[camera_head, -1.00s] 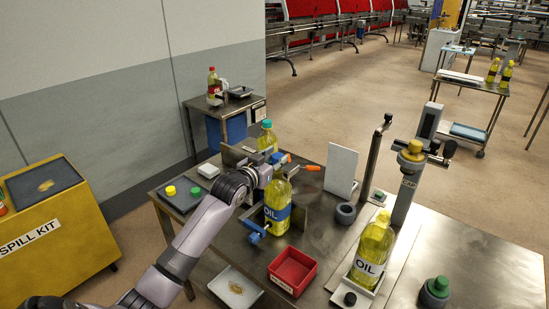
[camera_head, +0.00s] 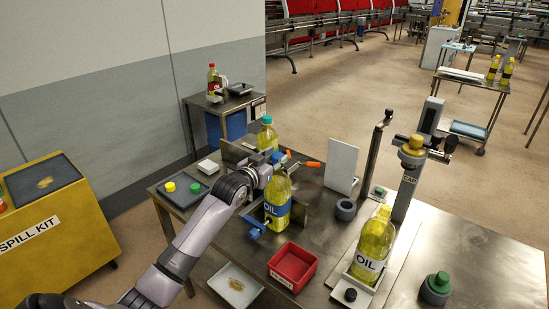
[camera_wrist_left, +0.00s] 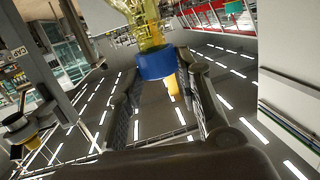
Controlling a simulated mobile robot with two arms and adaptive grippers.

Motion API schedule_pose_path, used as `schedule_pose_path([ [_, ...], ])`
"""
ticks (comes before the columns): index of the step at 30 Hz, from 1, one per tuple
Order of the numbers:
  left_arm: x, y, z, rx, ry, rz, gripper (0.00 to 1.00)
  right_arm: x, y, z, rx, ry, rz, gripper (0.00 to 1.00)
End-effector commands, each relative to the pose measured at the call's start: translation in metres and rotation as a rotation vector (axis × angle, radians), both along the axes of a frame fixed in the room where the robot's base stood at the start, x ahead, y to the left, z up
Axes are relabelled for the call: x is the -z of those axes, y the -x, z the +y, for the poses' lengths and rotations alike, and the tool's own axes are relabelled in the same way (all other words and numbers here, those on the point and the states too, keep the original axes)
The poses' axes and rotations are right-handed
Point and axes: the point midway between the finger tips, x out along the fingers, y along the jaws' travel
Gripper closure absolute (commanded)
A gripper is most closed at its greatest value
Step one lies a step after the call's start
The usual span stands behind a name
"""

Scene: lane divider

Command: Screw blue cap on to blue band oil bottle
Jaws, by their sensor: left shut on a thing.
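The blue band oil bottle (camera_head: 277,212) stands upright in a fixture on the metal table in the head view. My left gripper (camera_head: 268,170) is at the top of this bottle and covers its neck and mouth. In the left wrist view, the blue cap (camera_wrist_left: 157,63) shows between the fingers of my left gripper (camera_wrist_left: 165,85), in line with the yellow bottle neck (camera_wrist_left: 150,37). The gripper is shut on the blue cap. How far the cap sits on the threads cannot be told. My right gripper is not in view.
A teal-capped bottle (camera_head: 267,136) stands behind. A tray (camera_head: 184,193) holds yellow and green caps. A red bin (camera_head: 292,267) is in front. Another oil bottle (camera_head: 374,245) stands at right near a capping post (camera_head: 408,180). An orange-handled clamp (camera_head: 312,164) is beside the gripper.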

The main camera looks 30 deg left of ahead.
Motion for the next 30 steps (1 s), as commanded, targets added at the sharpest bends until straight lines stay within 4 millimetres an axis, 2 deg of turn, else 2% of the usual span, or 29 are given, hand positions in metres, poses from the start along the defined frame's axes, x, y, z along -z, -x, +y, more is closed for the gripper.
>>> schedule_pose_path([
  [13, 0.0122, 0.0000, -0.0001, 0.000, 0.000, 0.000, 0.83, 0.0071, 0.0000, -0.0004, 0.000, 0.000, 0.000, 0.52],
  [14, 0.0113, 0.0000, -0.0001, 0.000, 0.000, -0.001, 0.67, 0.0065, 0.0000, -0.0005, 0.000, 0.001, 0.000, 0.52],
  [15, 0.0108, 0.0000, -0.0001, 0.000, 0.000, -0.001, 0.64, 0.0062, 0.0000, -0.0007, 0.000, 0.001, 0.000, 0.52],
  [24, 0.0108, 0.0000, 0.0000, 0.000, 0.000, -0.001, 0.45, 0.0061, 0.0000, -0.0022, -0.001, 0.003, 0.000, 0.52],
  [30, 0.0108, 0.0000, 0.0000, 0.000, 0.000, 0.000, 0.45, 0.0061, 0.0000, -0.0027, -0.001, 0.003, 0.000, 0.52],
])
